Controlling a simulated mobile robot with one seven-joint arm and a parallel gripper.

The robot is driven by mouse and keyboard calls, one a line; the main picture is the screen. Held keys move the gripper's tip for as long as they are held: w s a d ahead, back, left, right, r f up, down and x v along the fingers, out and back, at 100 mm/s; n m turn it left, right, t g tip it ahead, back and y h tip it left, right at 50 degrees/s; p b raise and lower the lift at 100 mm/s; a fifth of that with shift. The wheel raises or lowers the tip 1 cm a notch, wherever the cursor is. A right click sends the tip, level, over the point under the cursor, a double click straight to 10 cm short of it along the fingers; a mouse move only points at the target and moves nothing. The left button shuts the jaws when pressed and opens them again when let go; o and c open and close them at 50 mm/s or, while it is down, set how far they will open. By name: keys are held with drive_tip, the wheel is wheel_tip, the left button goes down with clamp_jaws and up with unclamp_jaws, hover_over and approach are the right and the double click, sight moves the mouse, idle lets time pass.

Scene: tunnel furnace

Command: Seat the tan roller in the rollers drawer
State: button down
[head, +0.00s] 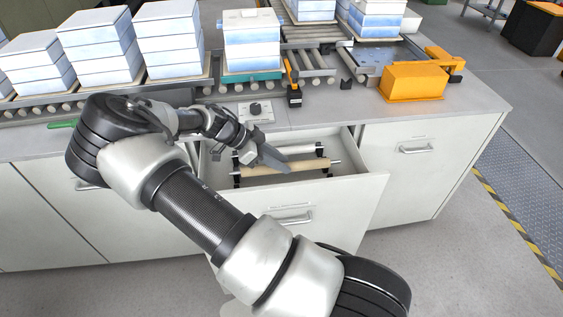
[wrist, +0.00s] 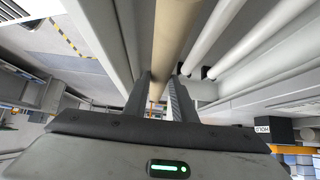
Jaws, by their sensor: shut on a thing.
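The tan roller (head: 306,167) lies across the inside of the open rollers drawer (head: 355,165) in the head view. It also shows in the wrist view (wrist: 172,40), between my fingers. My gripper (head: 270,160) reaches down into the drawer and is shut on the tan roller near its middle. The roller's ends appear close to dark supports, but I cannot tell whether they rest in them. White rollers (wrist: 235,35) lie beside it in the wrist view. In the head view my fingers hide part of the tan roller.
A conveyor (head: 310,62) with stacked white-and-blue blocks (head: 170,40) runs along the counter above the drawer. An orange box (head: 413,83) stands at the counter's right. A small control box (head: 256,110) sits just behind the drawer. Floor right of the cabinet is clear.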

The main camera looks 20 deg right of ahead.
drive_tip(key=shift+f+b, duration=1.3)
drive_tip(key=shift+f, duration=1.7)
drive_tip(key=shift+f+b, duration=1.1)
drive_tip(key=shift+f, duration=0.25)
drive_tip(key=c, duration=1.4)
unclamp_jaws()
drive_tip(key=p+v, duration=0.1)
drive_tip(key=v, duration=1.6)
drive_tip(key=shift+w+a+r, duration=0.1)
drive_tip(key=shift+a, duration=0.05)
